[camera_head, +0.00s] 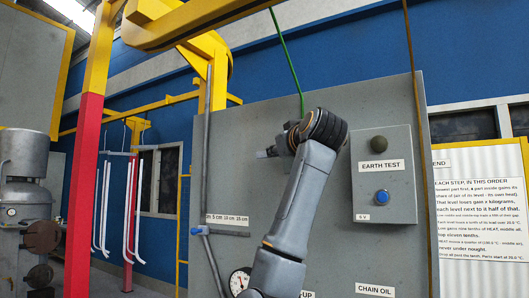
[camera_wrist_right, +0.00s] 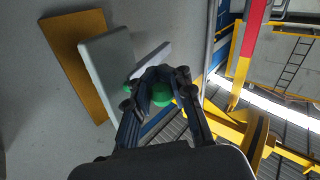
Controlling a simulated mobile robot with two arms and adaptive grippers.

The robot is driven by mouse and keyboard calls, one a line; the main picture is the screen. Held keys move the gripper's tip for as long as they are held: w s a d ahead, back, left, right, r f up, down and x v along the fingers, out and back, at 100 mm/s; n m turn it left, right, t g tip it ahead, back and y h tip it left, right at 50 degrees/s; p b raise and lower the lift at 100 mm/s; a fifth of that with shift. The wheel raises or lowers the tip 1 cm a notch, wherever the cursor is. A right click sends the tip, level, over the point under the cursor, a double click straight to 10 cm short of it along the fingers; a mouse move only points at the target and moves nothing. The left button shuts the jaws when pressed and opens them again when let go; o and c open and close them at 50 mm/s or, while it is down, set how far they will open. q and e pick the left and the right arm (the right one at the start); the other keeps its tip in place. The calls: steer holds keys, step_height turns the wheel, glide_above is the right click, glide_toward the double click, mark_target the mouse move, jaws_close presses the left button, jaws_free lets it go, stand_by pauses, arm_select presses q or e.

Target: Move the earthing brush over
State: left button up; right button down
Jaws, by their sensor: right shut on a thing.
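My right gripper (camera_wrist_right: 160,88) is shut on a green thing (camera_wrist_right: 161,94), which I take to be the earthing brush. The fingers and wrist hide most of it. In the head view my right gripper (camera_head: 268,153) is in front of the grey panel, left of the EARTH TEST box (camera_head: 381,174). A green cable (camera_head: 287,58) runs down from above and ends behind the gripper. The brush itself cannot be made out in the head view. My left gripper is not in view.
The EARTH TEST box carries a dark round knob (camera_head: 379,144) and a blue button (camera_head: 382,196). A grey pipe (camera_head: 207,150) with a blue valve stands left of the gripper. A red and yellow post (camera_head: 85,180) is farther left. A gauge (camera_head: 239,281) is low on the panel.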

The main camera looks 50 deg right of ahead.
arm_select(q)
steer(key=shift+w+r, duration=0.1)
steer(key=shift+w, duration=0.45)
arm_select(e)
steer(key=d+y, duration=0.1)
steer(key=s+d+n+t, duration=0.1)
steer(key=d, duration=0.1)
steer(key=shift+s+d+r+y, duration=0.15)
steer(key=shift+s+d+y, duration=0.1)
steer(key=shift+y, duration=0.15)
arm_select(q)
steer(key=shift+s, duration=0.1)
arm_select(e)
steer(key=shift+d, duration=0.15)
steer(key=c, duration=1.5)
jaws_free()
steer(key=shift+o, duration=0.3)
steer(key=shift+s+r, duration=0.1)
steer(key=shift+s, duration=0.1)
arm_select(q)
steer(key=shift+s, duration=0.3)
arm_select(e)
steer(key=shift+s, duration=0.2)
